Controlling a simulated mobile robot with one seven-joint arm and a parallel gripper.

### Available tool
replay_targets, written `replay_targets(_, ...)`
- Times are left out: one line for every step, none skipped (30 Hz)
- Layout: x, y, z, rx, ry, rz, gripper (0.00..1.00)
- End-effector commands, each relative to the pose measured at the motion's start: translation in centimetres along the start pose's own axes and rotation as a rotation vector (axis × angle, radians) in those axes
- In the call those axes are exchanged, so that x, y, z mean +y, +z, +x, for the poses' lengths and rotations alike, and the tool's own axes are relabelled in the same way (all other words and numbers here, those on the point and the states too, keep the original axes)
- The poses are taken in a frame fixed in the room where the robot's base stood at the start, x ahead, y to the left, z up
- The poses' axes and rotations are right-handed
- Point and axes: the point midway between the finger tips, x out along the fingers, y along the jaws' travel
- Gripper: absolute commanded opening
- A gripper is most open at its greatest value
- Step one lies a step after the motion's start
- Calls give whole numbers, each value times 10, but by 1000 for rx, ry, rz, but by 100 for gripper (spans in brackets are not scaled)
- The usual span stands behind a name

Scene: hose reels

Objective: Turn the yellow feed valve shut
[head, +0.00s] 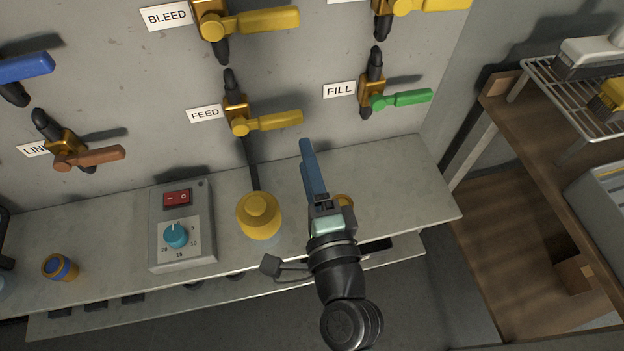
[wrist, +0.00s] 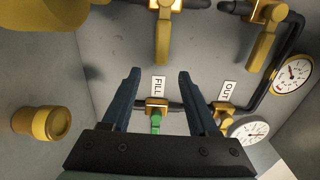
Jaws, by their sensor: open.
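The feed valve has a brass body and a yellow lever (head: 272,122), right of its FEED label (head: 205,114) on the grey wall panel in the head view. The lever points right, across the vertical dark pipe. By layout, the yellow lever (wrist: 163,38) at the top of the wrist view appears to be the same one; its label is out of that view. My gripper (head: 307,150) is open and empty, below and right of the lever in the head view, apart from it. In the wrist view the gripper (wrist: 158,75) has its two blue fingers spread, with the FILL label between them.
The FILL valve's green lever (head: 402,99) is to the right and the BLEED valve's yellow lever (head: 268,21) above. On the shelf below stand a yellow-topped bottle (head: 259,214) and a grey control box (head: 182,225). A wooden bench (head: 530,140) is at right.

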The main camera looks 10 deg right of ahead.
Motion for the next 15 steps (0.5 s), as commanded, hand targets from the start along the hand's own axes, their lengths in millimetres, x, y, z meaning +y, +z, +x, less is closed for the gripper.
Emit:
replay_targets(3, 0, -8, -1, 2, -1, 60)
replay_targets(3, 1, -12, -1, 2, -1, 60)
replay_targets(2, 1, -16, -1, 1, 0, 60)
replay_targets(2, 0, -18, -1, 2, -1, 60)
replay_targets(2, 0, -21, -1, 1, -1, 60)
replay_targets(1, 0, -23, -1, 1, -1, 60)
replay_targets(1, 0, -25, -1, 1, -1, 60)
replay_targets(1, 0, -26, -1, 1, 0, 60)
replay_targets(1, 0, -27, -1, 1, 0, 60)
replay_targets(0, 0, -28, -1, 0, 0, 60)
replay_targets(0, 0, -28, -1, 0, 0, 60)
replay_targets(0, 0, -29, -1, 0, 0, 60)
replay_targets(0, 0, -29, -1, 0, 0, 60)
replay_targets(0, 0, -29, -1, 0, 0, 60)
replay_targets(0, 0, -28, -1, 0, 0, 60)
